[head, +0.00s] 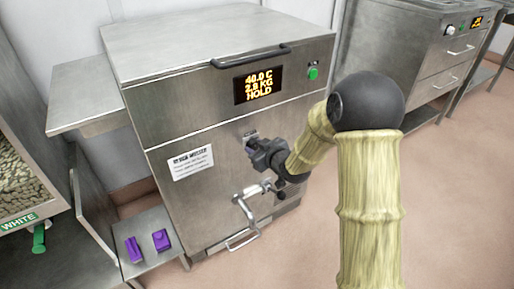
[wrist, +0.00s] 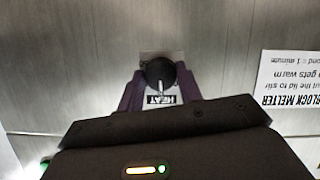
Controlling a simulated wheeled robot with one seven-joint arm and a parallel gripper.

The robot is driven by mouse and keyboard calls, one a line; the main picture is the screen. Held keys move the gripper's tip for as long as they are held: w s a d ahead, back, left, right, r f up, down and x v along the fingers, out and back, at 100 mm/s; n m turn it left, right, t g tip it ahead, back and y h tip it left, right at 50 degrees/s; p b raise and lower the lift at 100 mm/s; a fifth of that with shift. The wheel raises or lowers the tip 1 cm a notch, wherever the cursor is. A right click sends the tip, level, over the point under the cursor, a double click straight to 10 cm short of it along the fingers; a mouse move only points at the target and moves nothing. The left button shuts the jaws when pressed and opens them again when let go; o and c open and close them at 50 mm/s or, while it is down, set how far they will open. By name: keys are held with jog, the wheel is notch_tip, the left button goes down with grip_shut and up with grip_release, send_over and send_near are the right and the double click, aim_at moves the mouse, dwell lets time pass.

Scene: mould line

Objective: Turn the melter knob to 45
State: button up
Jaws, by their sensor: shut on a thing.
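The melter (head: 220,110) is a large steel cabinet with a lid and a handle, in the middle of the head view. Its display (head: 259,84) reads 40.0 C, 2.8 KG, HOLD. The dark round knob (wrist: 160,72) sits on the melter front above a label reading HEAT, upside down in the wrist view. A light pointer mark shows on the knob. My gripper (wrist: 158,90) has its purple fingers on either side of the knob and is shut on it. In the head view my gripper (head: 254,146) is against the front panel and hides the knob.
A green button (head: 313,73) is right of the display. A tap with a lever (head: 255,190) and a wire bracket (head: 242,238) lie below my gripper. Purple pieces (head: 160,240) rest on a low shelf at left. A bin marked WHITE (head: 20,222) is further left. Floor at right is clear.

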jog(key=shift+r+p, duration=0.1)
jog(key=shift+p, duration=0.45)
jog(key=m+y+p, duration=0.1)
jog(key=p, duration=0.1)
jog(key=shift+d+r+g+p, duration=0.1)
jog(key=shift+d+g+p, duration=0.05)
jog(key=shift+g+p, duration=0.2)
jog(key=m+y+p, duration=0.1)
jog(key=m+p, duration=0.1)
jog(key=p, duration=0.2)
jog(key=shift+w+d+m+g+p, duration=0.1)
jog(key=shift+m+g+p, duration=0.2)
jog(key=shift+m+g, duration=0.1)
jog(key=m+y+p, duration=0.1)
jog(key=p, duration=0.2)
jog(key=shift+m+y, duration=0.3)
jog(key=shift+m, duration=0.1)
jog(key=shift+f+m+g+y+p, duration=0.2)
jog(key=shift+m+y+p, duration=0.2)
jog(key=shift+m+p, duration=0.25)
jog(key=shift+f+m+g+y+p, duration=0.15)
jog(key=shift+m+y+p, duration=0.3)
jog(key=shift+m, duration=0.2)
jog(key=o, duration=1)
